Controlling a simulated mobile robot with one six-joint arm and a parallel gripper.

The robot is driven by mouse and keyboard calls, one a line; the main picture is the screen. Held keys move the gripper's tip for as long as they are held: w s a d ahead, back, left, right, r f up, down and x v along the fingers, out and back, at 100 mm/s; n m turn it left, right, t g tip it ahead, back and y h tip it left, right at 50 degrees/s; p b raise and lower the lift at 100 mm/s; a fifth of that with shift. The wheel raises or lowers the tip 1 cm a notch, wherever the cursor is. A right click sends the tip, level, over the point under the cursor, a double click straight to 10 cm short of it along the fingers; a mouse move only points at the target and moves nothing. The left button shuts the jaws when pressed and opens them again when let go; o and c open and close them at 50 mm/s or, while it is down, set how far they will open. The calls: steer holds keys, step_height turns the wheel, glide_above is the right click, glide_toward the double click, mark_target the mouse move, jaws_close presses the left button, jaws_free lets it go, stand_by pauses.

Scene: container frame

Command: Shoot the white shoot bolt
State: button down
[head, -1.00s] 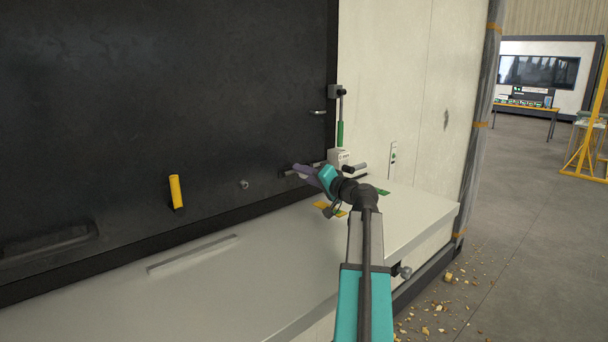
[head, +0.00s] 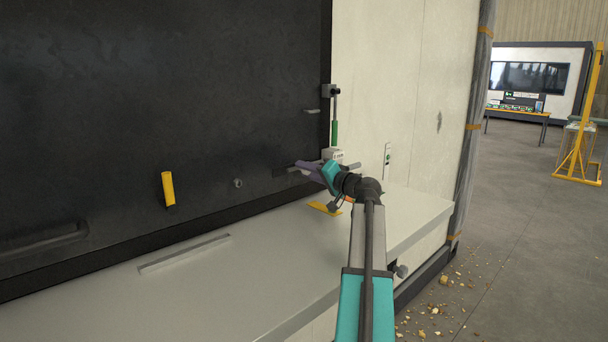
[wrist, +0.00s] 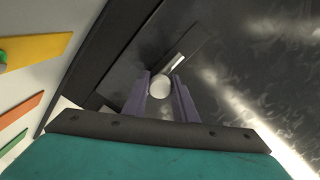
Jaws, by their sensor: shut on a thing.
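My gripper (head: 308,167), with purple fingers and a teal body, reaches the lower right of the dark panel, just left of the white block (head: 337,154). In the wrist view the two fingers of my gripper (wrist: 161,84) are shut on a round white knob (wrist: 160,87), one finger on each side. A pale metal bar (wrist: 179,61) runs from behind the knob along the dark panel. I take the knob as part of the white shoot bolt; the fingers hide much of it in the head view.
A green-handled vertical rod (head: 335,131) stands above the white block. The dark panel (head: 130,110) carries a yellow handle (head: 168,188) at left. A pale ledge (head: 235,278) lies below, with a yellow mark (head: 324,208) near my arm.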

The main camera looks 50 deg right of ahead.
steer(key=shift+d+r, duration=0.1)
steer(key=shift+d, duration=0.1)
steer(key=c, duration=1.4)
jaws_free()
steer(key=shift+d, duration=0.15)
steer(key=shift+c, duration=0.2)
steer(key=s+a+b, duration=0.1)
steer(key=s+b, duration=0.2)
steer(key=s, duration=1.1)
steer(key=shift+a+b, duration=0.15)
steer(key=shift+b, duration=0.2)
